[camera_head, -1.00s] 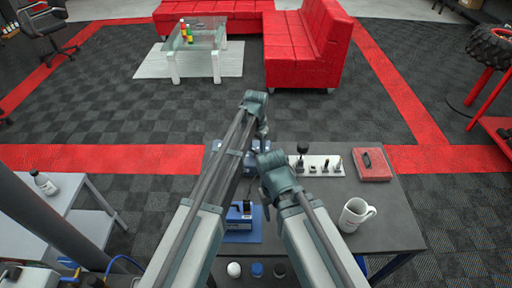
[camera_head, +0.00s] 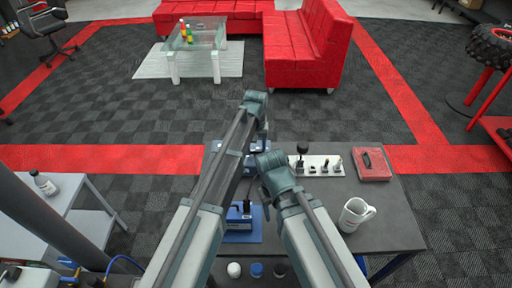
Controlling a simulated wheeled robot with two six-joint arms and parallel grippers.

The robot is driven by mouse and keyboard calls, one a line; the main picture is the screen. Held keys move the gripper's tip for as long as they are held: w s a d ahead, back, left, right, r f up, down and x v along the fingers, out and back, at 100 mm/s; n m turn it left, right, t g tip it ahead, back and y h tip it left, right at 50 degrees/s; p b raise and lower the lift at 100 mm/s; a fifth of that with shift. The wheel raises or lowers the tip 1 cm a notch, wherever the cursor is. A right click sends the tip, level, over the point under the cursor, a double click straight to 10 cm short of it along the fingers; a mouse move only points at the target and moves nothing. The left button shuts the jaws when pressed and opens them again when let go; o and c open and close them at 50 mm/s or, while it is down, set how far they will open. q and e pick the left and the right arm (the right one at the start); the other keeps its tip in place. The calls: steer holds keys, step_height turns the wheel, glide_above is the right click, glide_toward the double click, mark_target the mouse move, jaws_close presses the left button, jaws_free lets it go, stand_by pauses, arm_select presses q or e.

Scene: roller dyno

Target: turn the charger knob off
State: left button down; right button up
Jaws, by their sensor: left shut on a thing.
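The charger appears to be the blue box (camera_head: 279,148) at the back of the dark table, mostly hidden behind my arms. Its knob cannot be made out. My left arm reaches over the table and bends down at its far end. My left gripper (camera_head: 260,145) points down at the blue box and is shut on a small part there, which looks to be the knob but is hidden. My right arm's wrist is bent in front of the box, and its fingers are too hidden to read.
A white panel with dark switches (camera_head: 322,165), a red case (camera_head: 371,164) and a white mug (camera_head: 355,214) stand to the right on the table (camera_head: 395,225). A blue device (camera_head: 238,224) sits nearer, between my arms. Several small round knobs or caps lie at the front edge.

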arm_select(q)
steer(key=shift+w, duration=0.25)
steer(key=shift+c, duration=1.2)
jaws_free()
steer(key=shift+s, duration=0.1)
steer(key=shift+r, duration=0.1)
steer(key=shift+r+p, duration=0.45)
steer(key=shift+p, duration=0.1)
step_height(320, 180, up, 12)
steer(key=p, duration=1.2)
